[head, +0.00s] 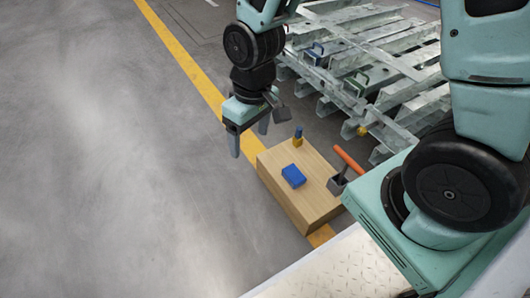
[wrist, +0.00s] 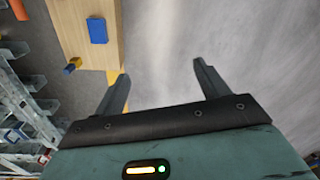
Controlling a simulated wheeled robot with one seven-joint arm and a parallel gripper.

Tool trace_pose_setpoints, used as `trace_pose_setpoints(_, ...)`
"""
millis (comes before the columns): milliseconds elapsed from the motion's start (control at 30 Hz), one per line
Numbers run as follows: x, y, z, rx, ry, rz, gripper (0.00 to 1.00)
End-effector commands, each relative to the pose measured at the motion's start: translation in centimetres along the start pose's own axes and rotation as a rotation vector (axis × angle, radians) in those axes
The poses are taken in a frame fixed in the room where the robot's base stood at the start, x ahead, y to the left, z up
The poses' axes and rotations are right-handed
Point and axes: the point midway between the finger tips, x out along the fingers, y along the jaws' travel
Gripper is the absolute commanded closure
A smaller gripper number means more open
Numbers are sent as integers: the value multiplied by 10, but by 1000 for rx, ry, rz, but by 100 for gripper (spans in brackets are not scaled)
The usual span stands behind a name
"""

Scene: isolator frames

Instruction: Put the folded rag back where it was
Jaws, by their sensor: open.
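The folded rag is most likely the small blue block-like thing (head: 293,176) lying flat on a light wooden box (head: 318,214); it also shows in the wrist view (wrist: 97,31). My gripper (head: 249,141) is open and empty, pointing down beyond the far left corner of the box. It is apart from the rag. In the wrist view the two fingers (wrist: 160,85) have only grey floor between them.
A small blue and yellow object (head: 298,137) stands at the box's far edge. A dark holder (head: 337,185) with an orange handle (head: 348,159) is at its right. Metal frames (head: 360,60) are stacked behind. The floor (head: 110,170) at left is clear.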

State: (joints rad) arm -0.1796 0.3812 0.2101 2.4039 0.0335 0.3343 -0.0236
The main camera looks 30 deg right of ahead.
Motion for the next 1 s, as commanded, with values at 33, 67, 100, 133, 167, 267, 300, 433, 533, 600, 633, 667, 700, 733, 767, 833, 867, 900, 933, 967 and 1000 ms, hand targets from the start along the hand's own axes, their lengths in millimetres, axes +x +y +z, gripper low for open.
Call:
trace_pose_setpoints(33,-21,-21,10,-50,8,0,26)
trace_pose_setpoints(67,-31,-32,18,-76,6,0,26)
trace_pose_setpoints(100,-44,-46,29,-111,4,2,26)
trace_pose_setpoints(133,-53,-55,37,-136,2,4,26)
trace_pose_setpoints(167,-60,-63,46,-158,-1,7,26)
trace_pose_setpoints(267,-81,-83,73,-225,-6,18,26)
trace_pose_setpoints(300,-87,-88,83,-245,-9,23,26)
trace_pose_setpoints(433,-98,-98,103,-288,-14,35,26)
trace_pose_setpoints(533,-101,-101,110,-301,-17,39,26)
trace_pose_setpoints(600,-101,-101,111,-302,-18,40,26)
trace_pose_setpoints(633,-101,-101,111,-302,-18,40,26)
trace_pose_setpoints(667,-101,-101,111,-301,-18,40,26)
trace_pose_setpoints(700,-101,-101,110,-301,-18,40,26)
trace_pose_setpoints(733,-101,-101,110,-301,-18,39,26)
trace_pose_setpoints(767,-101,-101,110,-301,-18,39,26)
trace_pose_setpoints(833,-101,-101,110,-301,-17,39,26)
trace_pose_setpoints(867,-102,-101,110,-301,-17,39,26)
trace_pose_setpoints(900,-105,-101,110,-300,-17,39,26)
trace_pose_setpoints(933,-107,-101,110,-300,-17,39,26)
trace_pose_setpoints(967,-111,-102,110,-300,-17,39,26)
trace_pose_setpoints(1000,-116,-102,109,-300,-17,39,26)
